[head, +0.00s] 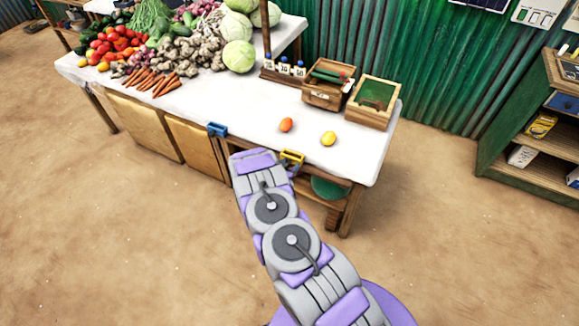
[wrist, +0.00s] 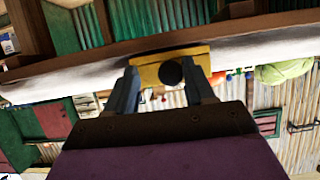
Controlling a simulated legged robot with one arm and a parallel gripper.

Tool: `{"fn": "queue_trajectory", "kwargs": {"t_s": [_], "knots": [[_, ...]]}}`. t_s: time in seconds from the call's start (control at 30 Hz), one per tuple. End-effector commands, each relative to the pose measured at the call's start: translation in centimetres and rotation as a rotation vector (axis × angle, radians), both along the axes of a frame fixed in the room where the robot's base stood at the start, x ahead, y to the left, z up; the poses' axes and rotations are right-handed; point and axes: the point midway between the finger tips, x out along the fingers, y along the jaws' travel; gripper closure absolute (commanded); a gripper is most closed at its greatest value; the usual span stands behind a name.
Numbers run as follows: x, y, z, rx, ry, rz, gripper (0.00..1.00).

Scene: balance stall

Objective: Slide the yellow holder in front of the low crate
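The yellow holder (head: 292,157) sits on the front edge of the white-topped table, just beyond the end of my arm. In the wrist view the yellow holder (wrist: 150,76) shows a dark round spot on its face. My gripper (wrist: 163,74) has its two fingers wide apart at the holder's face; whether they touch it I cannot tell. My arm mostly hides the gripper in the head view. An open wooden crate with a green inside (head: 364,118) stands at the table's right end, right of the holder; I cannot tell if it is the low crate.
A blue holder (head: 218,129) is on the same edge to the left. An orange-red fruit (head: 286,125) and a yellow fruit (head: 328,139) lie on the table. A wooden box (head: 326,95) stands behind. Vegetables fill the left. A shelf (head: 528,145) stands apart at right.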

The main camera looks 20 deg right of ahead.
Motion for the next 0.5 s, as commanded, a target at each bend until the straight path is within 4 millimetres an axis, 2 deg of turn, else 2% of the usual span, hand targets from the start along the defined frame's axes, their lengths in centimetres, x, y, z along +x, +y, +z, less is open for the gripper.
{"fn": "queue_trajectory", "kwargs": {"t_s": [0.23, 0.5], "knots": [[0.1, 0.1, 0.3, -0.004, -0.006, 0.000, 0.48], [0.1, -0.8, 0.0, 0.007, -0.004, 0.001, 0.73]]}}
